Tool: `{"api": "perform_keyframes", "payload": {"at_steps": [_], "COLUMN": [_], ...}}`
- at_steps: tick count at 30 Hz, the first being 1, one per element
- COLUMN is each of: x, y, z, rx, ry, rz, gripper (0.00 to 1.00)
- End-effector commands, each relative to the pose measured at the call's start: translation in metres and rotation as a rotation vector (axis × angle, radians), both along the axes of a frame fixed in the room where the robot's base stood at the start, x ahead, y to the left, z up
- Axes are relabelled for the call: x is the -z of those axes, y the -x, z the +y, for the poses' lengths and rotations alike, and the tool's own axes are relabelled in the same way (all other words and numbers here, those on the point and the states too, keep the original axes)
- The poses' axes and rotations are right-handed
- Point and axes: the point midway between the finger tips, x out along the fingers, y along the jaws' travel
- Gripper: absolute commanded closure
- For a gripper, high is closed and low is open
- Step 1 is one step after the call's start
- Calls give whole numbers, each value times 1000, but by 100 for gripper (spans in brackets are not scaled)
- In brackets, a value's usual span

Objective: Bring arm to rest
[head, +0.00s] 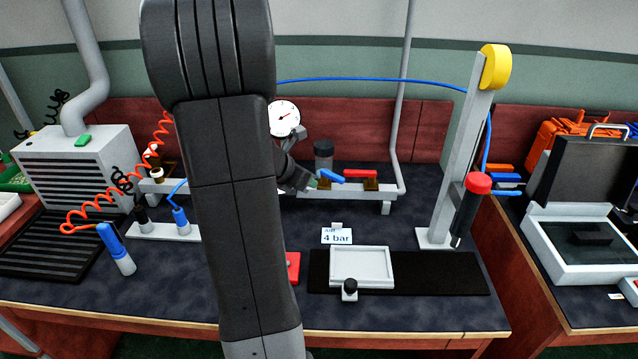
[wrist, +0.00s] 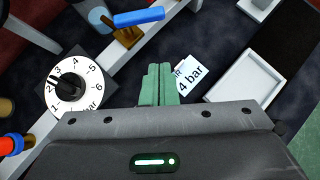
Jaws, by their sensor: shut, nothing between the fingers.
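My gripper (head: 313,183) shows in the head view just right of my dark arm, above the back of the bench and close to the blue-handled valve (head: 331,176). In the wrist view its two green fingers (wrist: 158,84) are together, with nothing between them. The fingertips point towards the blue valve handle (wrist: 138,18) and stand left of the "4 bar" card (wrist: 195,78). My arm hides part of the bench middle in the head view.
A numbered dial with a black knob (wrist: 68,88) lies left of the fingers. A round gauge (head: 283,118), a red-handled valve (head: 361,174) and a pipe stand at the back. A white tray (head: 361,265) and a post with a red-capped tool (head: 478,183) are at right.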

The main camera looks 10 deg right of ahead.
Motion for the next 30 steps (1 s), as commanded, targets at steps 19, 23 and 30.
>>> {"api": "perform_keyframes", "payload": {"at_steps": [19, 23, 30], "x": [-23, -17, 12], "y": [14, 12, -4], "z": [18, 14, -8], "rx": [1, 2, 4], "ry": [0, 0, 0], "rz": [1, 2, 4], "gripper": [100, 100, 100]}}
